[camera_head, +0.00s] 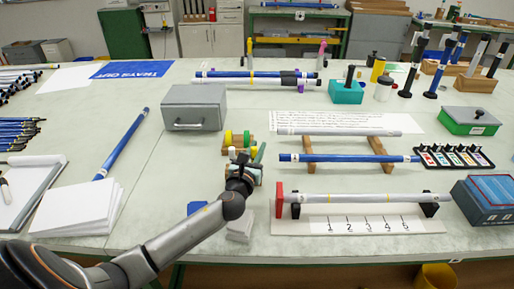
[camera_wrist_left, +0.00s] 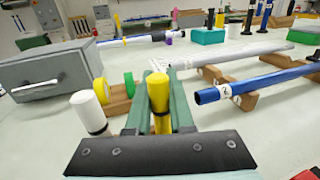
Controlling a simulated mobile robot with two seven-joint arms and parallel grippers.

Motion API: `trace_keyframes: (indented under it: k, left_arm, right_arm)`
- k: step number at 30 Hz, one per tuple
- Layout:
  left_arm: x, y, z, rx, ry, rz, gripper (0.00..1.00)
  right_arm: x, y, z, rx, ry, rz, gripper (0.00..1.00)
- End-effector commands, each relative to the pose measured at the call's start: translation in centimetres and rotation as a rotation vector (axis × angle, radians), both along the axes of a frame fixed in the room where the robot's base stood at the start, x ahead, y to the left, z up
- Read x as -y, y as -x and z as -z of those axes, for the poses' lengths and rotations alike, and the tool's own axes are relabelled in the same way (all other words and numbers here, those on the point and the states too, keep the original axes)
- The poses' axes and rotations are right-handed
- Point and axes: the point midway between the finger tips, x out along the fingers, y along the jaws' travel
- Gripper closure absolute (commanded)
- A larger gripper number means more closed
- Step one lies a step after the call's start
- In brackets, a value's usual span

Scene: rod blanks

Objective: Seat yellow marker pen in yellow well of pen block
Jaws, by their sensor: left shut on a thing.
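The yellow marker pen (camera_wrist_left: 159,97) is upright between the two green fingers of my left gripper (camera_wrist_left: 157,112) in the left wrist view. My left gripper (camera_head: 246,168) is shut on it; in the head view the gripper and wrist hide the pen. A white-topped piece with a black band (camera_wrist_left: 88,113) stands just left of the fingers. I cannot make out a pen block or its yellow well; the gripper may hide it. My right gripper is in neither view.
A wooden stand with yellow and green rolls (camera_head: 238,139) is just beyond the gripper. A grey metal box (camera_head: 194,107) stands left of it. A blue rod (camera_head: 350,158) on wooden supports and a numbered rod gauge (camera_head: 360,222) are to the right.

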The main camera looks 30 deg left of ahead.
Motion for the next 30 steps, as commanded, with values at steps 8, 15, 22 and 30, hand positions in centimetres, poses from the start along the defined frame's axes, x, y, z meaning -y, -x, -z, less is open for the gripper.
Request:
trace_keyframes:
  k: [8, 15, 22, 30]
  left_arm:
    - [0.0, 0.0, 0.2, 0.0, 0.0, 0.0, 0.55]
    - [0.0, 0.0, 0.2, 0.0, 0.0, 0.0, 0.5]
    - [0.1, 0.4, 0.4, -0.001, -0.001, 0.001, 0.5]
    - [1.1, 5.6, -0.2, -0.003, -0.001, 0.002, 0.5]
  right_arm:
    - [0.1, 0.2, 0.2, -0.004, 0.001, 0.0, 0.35]
    - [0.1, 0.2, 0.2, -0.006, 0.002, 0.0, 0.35]
    - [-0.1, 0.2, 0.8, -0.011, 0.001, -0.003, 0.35]
    - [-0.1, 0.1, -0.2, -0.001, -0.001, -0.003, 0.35]
